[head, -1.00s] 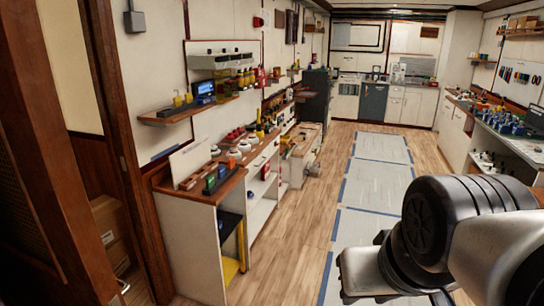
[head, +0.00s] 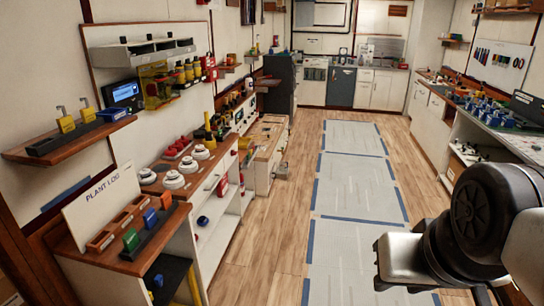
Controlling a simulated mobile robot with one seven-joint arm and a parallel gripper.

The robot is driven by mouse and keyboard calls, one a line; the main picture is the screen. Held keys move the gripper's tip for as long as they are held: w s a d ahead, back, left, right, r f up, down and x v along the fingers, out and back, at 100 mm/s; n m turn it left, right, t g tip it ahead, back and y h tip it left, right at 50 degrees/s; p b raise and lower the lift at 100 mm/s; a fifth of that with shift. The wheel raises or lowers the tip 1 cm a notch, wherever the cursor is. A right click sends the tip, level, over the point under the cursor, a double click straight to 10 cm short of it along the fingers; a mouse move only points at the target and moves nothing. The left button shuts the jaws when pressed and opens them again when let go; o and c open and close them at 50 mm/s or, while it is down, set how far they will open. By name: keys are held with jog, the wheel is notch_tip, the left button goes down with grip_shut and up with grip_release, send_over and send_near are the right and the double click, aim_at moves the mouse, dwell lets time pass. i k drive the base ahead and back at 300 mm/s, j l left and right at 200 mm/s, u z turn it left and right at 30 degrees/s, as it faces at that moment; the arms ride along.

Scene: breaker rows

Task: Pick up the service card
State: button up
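I cannot make out a service card for certain in the head view. A white upright panel lettered "PLANT LOG" (head: 92,214) stands on the near left counter (head: 112,262). In front of it are small wooden holders (head: 118,228) and a dark rack with a green block (head: 130,239), a blue block (head: 150,217) and an orange block (head: 166,200). Part of my arm shows at the lower right, over the floor and well apart from the counter. My gripper's fingers are not visible.
A wall shelf (head: 62,146) holds yellow padlocks (head: 67,124). White round devices (head: 174,179) and red ones (head: 178,148) sit farther along the left counter. A right workbench (head: 518,146) carries blue parts. The aisle floor with pale mats (head: 352,172) is clear.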

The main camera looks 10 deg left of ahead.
aim_at(165, 199)
jog(key=i+u, duration=0.35)
jog(key=i+l+u, duration=0.15)
jog(key=i+u, duration=0.2)
jog(key=i, duration=0.15)
jog(key=i+l+u, duration=0.45)
jog(key=i+u, duration=0.15)
jog(key=u, duration=0.2)
jog(key=i+l+u, duration=0.15)
jog(key=u, duration=0.3)
jog(key=i+l+u, duration=0.25)
jog(key=u, duration=0.2)
jog(key=i+l+u, duration=0.15)
jog(key=l+u, duration=0.2)
jog(key=i+l+u, duration=0.15)
jog(key=l+u, duration=0.5)
jog(key=i, duration=0.05)
